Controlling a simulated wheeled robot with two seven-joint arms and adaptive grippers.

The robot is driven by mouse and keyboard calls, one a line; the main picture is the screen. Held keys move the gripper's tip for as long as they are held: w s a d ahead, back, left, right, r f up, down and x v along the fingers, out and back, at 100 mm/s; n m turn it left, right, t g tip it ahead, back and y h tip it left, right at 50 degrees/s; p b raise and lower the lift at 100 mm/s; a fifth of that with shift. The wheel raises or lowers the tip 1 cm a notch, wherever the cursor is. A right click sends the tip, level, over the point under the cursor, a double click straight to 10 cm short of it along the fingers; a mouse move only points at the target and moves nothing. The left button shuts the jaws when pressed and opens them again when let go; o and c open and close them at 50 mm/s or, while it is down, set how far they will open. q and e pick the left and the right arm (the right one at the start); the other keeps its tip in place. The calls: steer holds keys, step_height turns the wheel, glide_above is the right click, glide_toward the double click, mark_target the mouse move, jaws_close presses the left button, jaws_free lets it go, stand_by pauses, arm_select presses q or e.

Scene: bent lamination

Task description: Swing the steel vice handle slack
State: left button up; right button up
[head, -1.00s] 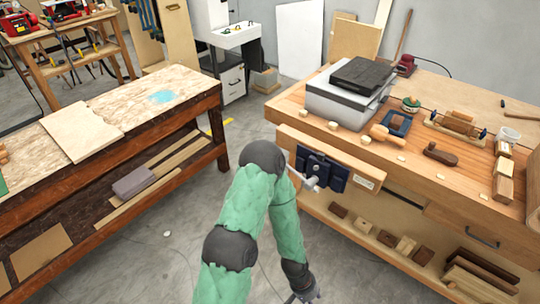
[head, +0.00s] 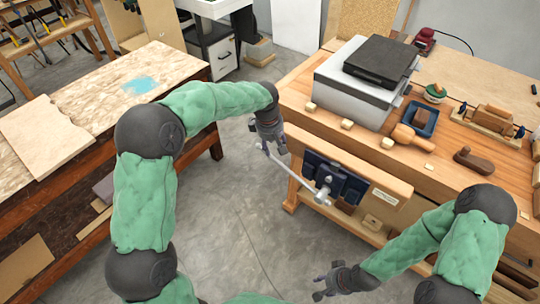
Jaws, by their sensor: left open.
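The vice (head: 345,180) is a dark blue block on the front face of the right-hand workbench. Its steel handle (head: 290,171) is a thin bar slanting from the vice's screw up and left to a free end near my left gripper. My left gripper (head: 267,148) is open at that free end, with its fingers pointing down. I cannot tell whether the fingers touch the bar or lie around it. My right gripper (head: 317,287) is low in front of the bench, apart from the vice; whether it is open is unclear.
The workbench (head: 300,95) holds a grey case with a black lid (head: 365,85), a wooden mallet (head: 410,137), a blue tray (head: 422,118) and a hand plane (head: 474,160). A second workbench (head: 85,100) stands left. Bare floor (head: 235,215) lies between them.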

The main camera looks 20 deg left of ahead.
arm_select(q)
steer(key=f+b, duration=0.1)
steer(key=f, duration=0.2)
steer(key=w+f+b, duration=0.1)
steer(key=f, duration=0.2)
steer(key=f+b, duration=0.1)
steer(key=f, duration=0.2)
steer(key=shift+w+d+f, duration=0.3)
steer(key=shift+d+f, duration=0.1)
jaws_close()
